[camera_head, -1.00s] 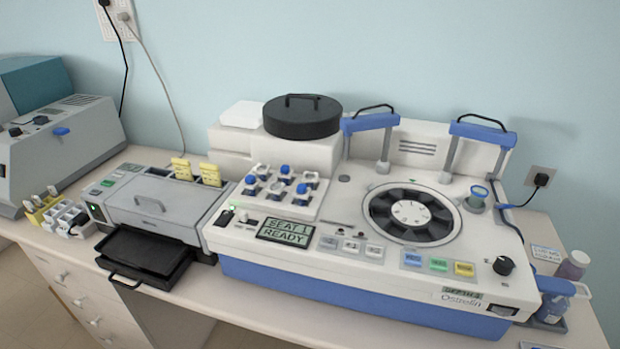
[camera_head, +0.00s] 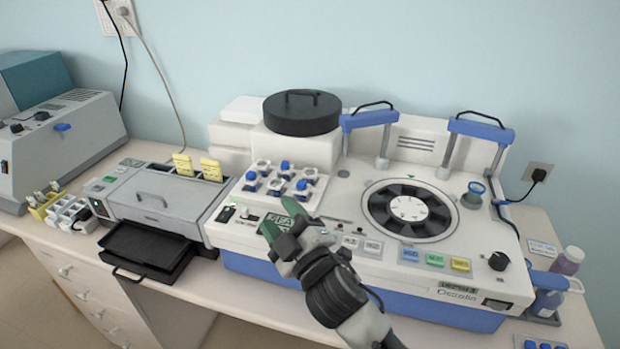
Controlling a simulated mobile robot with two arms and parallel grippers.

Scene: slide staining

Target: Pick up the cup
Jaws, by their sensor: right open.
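A small blue-rimmed cup (camera_head: 473,194) stands on the right of the white machine (camera_head: 345,193), beside the round dark rotor. Several small white holders with blue parts sit in a rack (camera_head: 279,184) at the machine's left. I cannot tell which of these is the task's cup. My right gripper (camera_head: 276,219) is open and empty over the machine's front left, just in front of the rack. It partly covers the display (camera_head: 287,224). My left gripper is not in view.
The rotor (camera_head: 409,211) lies open in the machine's top. A black lid (camera_head: 301,112) rests behind the rack, and two blue-topped posts (camera_head: 370,119) stand at the back. A grey device (camera_head: 155,202) with a black tray is at left. Bottles (camera_head: 568,260) stand at far right.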

